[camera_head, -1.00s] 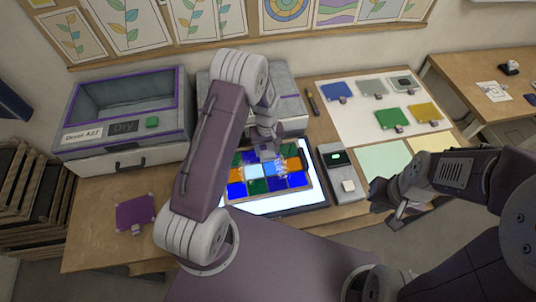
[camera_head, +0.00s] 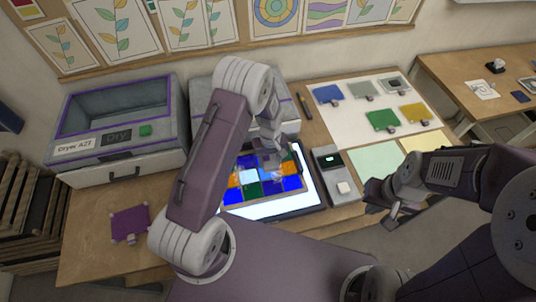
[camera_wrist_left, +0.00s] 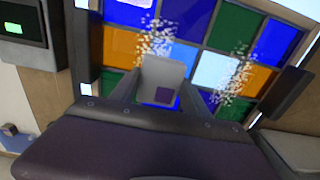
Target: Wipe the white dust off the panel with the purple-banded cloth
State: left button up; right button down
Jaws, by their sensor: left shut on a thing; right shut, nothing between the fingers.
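The panel (camera_head: 252,188) of blue, green, orange and pale tiles lies on a lit white board on the table. White dust (camera_wrist_left: 235,78) speckles the right tiles in the left wrist view, and another dust patch (camera_wrist_left: 155,38) lies near its upper middle. My left gripper (camera_head: 272,152) is over the panel's upper part, shut on a pale grey piece with a dark purple patch, apparently the purple-banded cloth (camera_wrist_left: 165,75). Whether it touches the glass I cannot tell. My right gripper (camera_head: 372,196) is shut and empty, right of the panel.
A grey device (camera_head: 333,172) with a green display stands right of the panel. A dryer (camera_head: 120,130) stands at the left, with a purple square (camera_head: 130,222) in front of it. Coloured squares lie on a white mat (camera_head: 352,118) at the right.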

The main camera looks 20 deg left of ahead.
aim_at(276, 190)
pick_arm(q)
jog(key=shift+s+d+p, duration=0.2)
jog(key=shift+s+d, duration=0.25)
jog(key=shift+s, duration=0.3)
jog(key=shift+s+d+p, duration=0.15)
jog(key=shift+s+d, duration=0.25)
jog(key=shift+s, duration=0.35)
jog(key=shift+s+d+f, duration=0.1)
jog(key=shift+s+d, duration=0.4)
jog(key=shift+s, duration=0.35)
jog(key=shift+s+d+f, duration=0.1)
jog(key=shift+s+d, duration=0.35)
jog(key=shift+s, duration=0.35)
jog(key=shift+s+d+r+p, duration=0.15)
jog(key=shift+s+d, duration=0.15)
jog(key=shift+s, duration=0.2)
jog(key=shift+s+d+f+p, duration=0.15)
jog(key=shift+s+d, duration=0.1)
jog(key=shift+s, duration=0.2)
jog(key=shift+s+d+r, duration=0.15)
jog(key=shift+s+d, duration=0.15)
jog(key=shift+s, duration=0.15)
notch_tip(276, 190, up, 6)
jog(key=p, duration=0.5)
jog(key=shift+w, duration=0.15)
jog(key=shift+r, duration=0.15)
